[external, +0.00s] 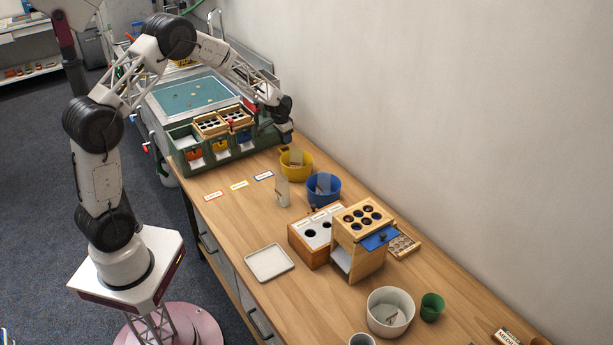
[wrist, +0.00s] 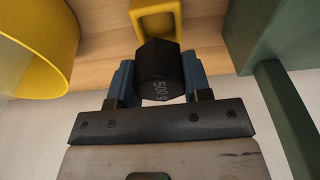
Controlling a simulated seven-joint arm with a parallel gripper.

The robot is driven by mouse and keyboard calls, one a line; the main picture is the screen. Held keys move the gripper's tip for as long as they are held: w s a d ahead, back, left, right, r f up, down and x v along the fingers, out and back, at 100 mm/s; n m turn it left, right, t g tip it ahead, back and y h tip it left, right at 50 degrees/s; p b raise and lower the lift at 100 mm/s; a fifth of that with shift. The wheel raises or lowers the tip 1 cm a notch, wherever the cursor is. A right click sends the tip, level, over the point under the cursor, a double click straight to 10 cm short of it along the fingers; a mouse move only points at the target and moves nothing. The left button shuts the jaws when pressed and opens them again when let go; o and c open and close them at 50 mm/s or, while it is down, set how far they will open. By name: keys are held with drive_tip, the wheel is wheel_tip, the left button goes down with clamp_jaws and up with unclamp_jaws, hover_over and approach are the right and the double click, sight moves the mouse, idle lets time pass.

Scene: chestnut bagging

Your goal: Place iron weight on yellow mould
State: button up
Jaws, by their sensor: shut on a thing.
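The iron weight (wrist: 158,72) is a black hexagonal block marked 500 g. It sits between the two blue fingers of my gripper (wrist: 160,84), which is shut on it. The yellow mould (wrist: 136,20), a square yellow frame with a hollow middle, lies on the wooden table just beyond the weight at the top of the wrist view. Whether the weight touches the mould is hard to tell. In the external view my gripper (external: 286,138) is at the far end of the table, near the wall; the weight and mould cannot be made out there.
A yellow bowl (wrist: 38,45) stands to the left in the wrist view, and a green bin structure (wrist: 270,35) to the right. In the external view, the yellow bowl (external: 297,170) and a blue bowl (external: 323,193) stand nearby. A white tray (external: 268,263) lies farther forward.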

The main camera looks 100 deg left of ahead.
drive_tip(key=shift+f, duration=1.75)
drive_tip(key=shift+f, duration=0.1)
drive_tip(key=o, duration=1.2)
drive_tip(key=shift+o, duration=0.2)
drive_tip(key=r, duration=0.4)
drive_tip(key=s+d+r, duration=0.1)
drive_tip(key=r, duration=0.7)
drive_tip(key=shift+s+d, duration=0.15)
